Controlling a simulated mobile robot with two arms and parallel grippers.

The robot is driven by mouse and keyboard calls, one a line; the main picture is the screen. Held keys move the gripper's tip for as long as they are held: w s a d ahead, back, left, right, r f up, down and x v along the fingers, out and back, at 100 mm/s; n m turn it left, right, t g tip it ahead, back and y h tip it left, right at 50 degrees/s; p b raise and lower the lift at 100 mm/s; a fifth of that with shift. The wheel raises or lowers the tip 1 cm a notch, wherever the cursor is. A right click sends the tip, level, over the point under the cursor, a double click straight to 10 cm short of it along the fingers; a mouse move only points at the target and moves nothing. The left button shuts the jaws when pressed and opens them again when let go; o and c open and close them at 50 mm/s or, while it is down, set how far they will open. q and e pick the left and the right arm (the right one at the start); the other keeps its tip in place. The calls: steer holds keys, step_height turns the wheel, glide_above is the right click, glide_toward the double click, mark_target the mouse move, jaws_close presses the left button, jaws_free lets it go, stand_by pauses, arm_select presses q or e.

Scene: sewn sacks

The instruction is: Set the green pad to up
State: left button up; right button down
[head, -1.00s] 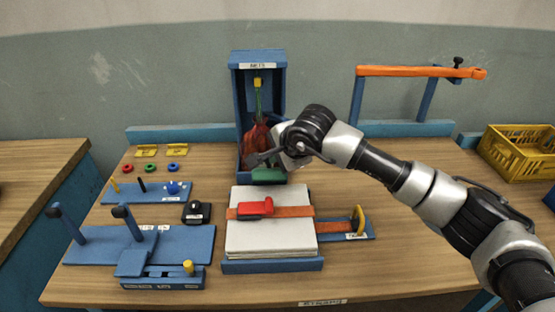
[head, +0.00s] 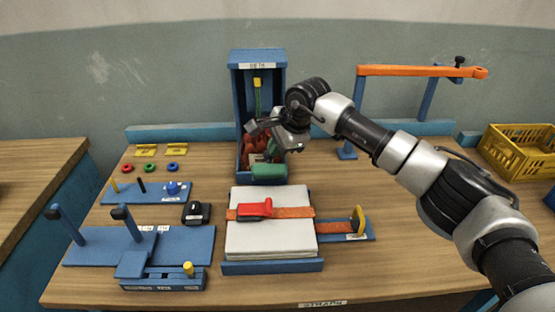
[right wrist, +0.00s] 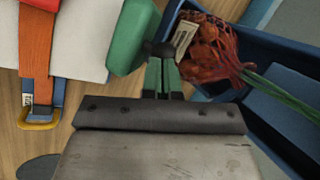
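The green pad (head: 269,173) is a rounded block at the front of the upright blue box (head: 239,95), low down behind the grey-white pad stack. My right gripper (head: 276,142) hangs above and just behind the green pad, in front of the box opening. In the right wrist view the green pad (right wrist: 135,35) lies left of my right gripper's fingertips (right wrist: 161,50), very close to them; I cannot tell whether they touch. The fingers look closed together, with nothing clearly held. My left gripper is not in view.
A red net sack (right wrist: 210,60) with a pale tag and green strings lies in the box. The stack (head: 270,236) carries an orange strap (head: 292,212) and red buckle (head: 254,208). An orange bar frame (head: 410,71) stands at the back right.

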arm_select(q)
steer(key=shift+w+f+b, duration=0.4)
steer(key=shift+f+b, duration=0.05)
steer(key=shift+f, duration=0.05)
arm_select(e)
steer(key=shift+w+f, duration=0.1)
steer(key=shift+w, duration=0.45)
